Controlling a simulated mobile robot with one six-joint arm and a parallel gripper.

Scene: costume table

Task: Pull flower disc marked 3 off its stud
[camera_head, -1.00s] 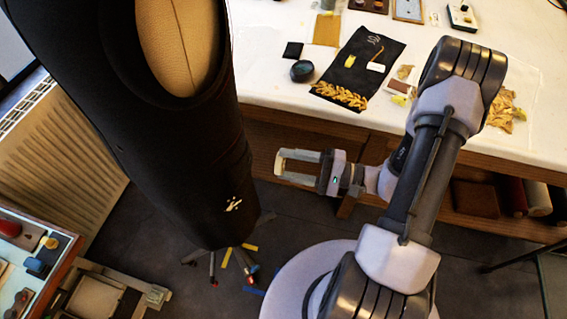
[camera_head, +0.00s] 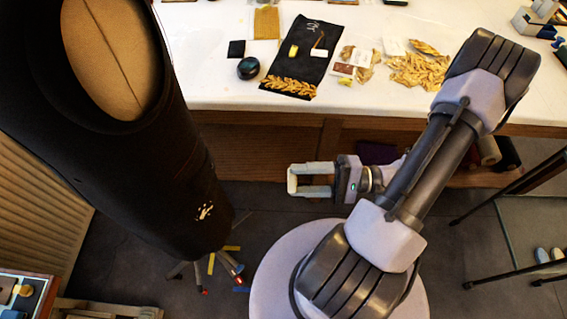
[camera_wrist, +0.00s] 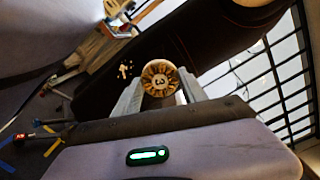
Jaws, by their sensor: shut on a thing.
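The flower disc marked 3 (camera_wrist: 160,78) is round and golden-brown, with petal shapes around a pale centre bearing a 3. It sits between the fingertips of my gripper (camera_wrist: 158,88) in the wrist view. In the head view my gripper (camera_head: 308,180) is shut on it, in the air right of the black dress form (camera_head: 150,170). A clear gap separates the gripper from the form. A small white mark (camera_head: 204,212) shows on the form's lower front. I cannot make out a stud.
A white-topped table (camera_head: 400,105) runs along the back, with a black cloth (camera_head: 305,50), gold leaf trim and a dark round pot (camera_head: 249,68). A radiator (camera_head: 40,210) is at the left. A dark-legged stand (camera_head: 520,180) is at the right. Floor shows below the gripper.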

